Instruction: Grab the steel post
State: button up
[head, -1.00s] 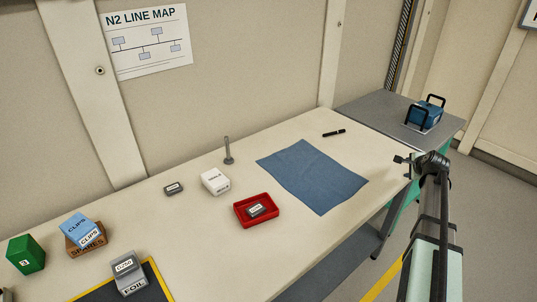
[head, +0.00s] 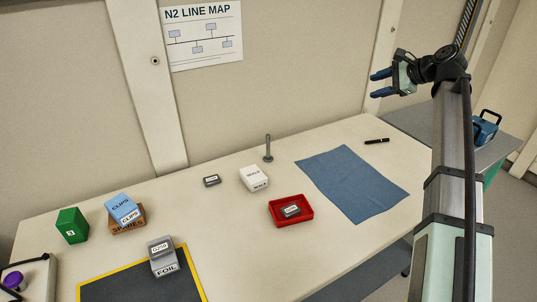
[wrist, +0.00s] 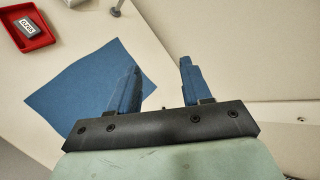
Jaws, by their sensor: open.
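The steel post (head: 268,148) is a thin grey rod on a round foot. It stands upright on the table behind the white box in the head view. In the wrist view only its foot and lower part (wrist: 116,10) show at the top edge. My gripper (head: 377,84) is raised above the table's right rear part, to the right of the post and well apart from it. Its two blue fingers are spread and empty, as the wrist view also shows (wrist: 158,75).
A white box (head: 254,179) stands close in front of the post, with a small grey box (head: 212,181) to its left. A red tray (head: 291,222) holding a grey box is nearer. A flat blue cloth (head: 352,182) and a black pen (head: 377,141) lie to the right.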

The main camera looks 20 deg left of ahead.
jog(key=w+a+f+n+g+h, duration=0.1)
jog(key=w+a+f+n+h, duration=0.1)
jog(key=a+f+n, duration=0.55)
jog(key=w+a+f+n+g+h, duration=0.1)
jog(key=w+a+f+n+h, duration=0.2)
jog(key=a, duration=0.8)
jog(key=n+h, duration=0.2)
jog(key=n, duration=0.7)
send_near(268, 143)
jog(key=x, duration=0.8)
jog(key=w+x, duration=0.1)
jog(key=x, duration=0.3)
jog(key=shift+a+r, duration=0.1)
jog(key=shift+r, duration=0.1)
jog(key=shift+c, duration=0.4)
grip_shut()
